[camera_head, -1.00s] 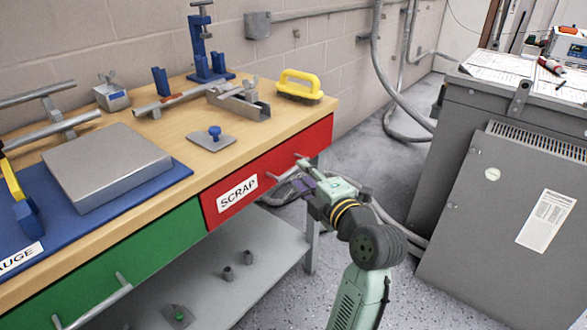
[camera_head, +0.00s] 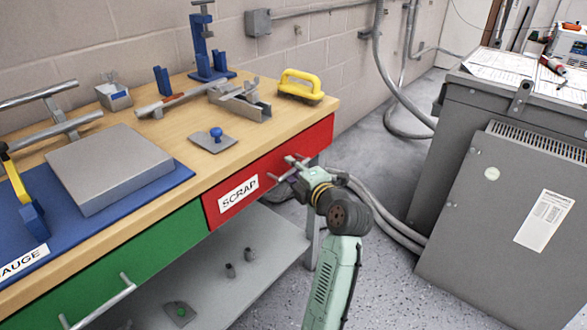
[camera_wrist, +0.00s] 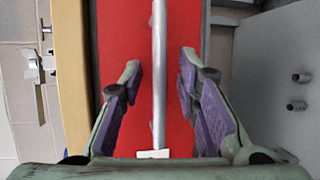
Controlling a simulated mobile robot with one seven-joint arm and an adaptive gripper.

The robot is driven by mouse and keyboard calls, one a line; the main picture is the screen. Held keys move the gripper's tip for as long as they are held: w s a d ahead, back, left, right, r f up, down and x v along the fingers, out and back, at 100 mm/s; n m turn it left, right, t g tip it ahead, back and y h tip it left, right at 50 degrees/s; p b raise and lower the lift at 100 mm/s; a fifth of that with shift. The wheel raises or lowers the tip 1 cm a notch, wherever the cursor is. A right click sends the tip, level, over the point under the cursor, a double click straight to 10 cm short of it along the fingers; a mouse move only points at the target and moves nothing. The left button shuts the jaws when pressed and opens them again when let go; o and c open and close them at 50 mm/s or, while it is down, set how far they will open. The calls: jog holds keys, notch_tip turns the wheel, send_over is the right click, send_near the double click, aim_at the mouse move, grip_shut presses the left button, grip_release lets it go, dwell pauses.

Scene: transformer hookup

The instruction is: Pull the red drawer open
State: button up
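The red drawer (camera_head: 226,205) with a white SCRAP label is closed in the bench front, under the wooden top. Its silver bar handle (camera_wrist: 159,60) runs lengthwise through the middle of the wrist view. My gripper (camera_wrist: 160,72) is open, with one finger on each side of the handle and visible gaps between both fingers and the bar. In the head view my gripper (camera_head: 290,170) is at the drawer's front, and it partly hides the handle. A corner of the white label (camera_wrist: 153,153) shows near the gripper's base in the wrist view.
A green drawer (camera_head: 150,252) with its own bar handle is to the left. A grey lower shelf (camera_head: 255,255) holds small parts. A grey cabinet (camera_head: 490,190) stands to the right, with cables on the floor between. The yellow-handled tool (camera_head: 302,85) sits on the bench top.

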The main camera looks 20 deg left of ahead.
jog(key=shift+c, duration=0.4)
grip_shut()
dwell(0.5)
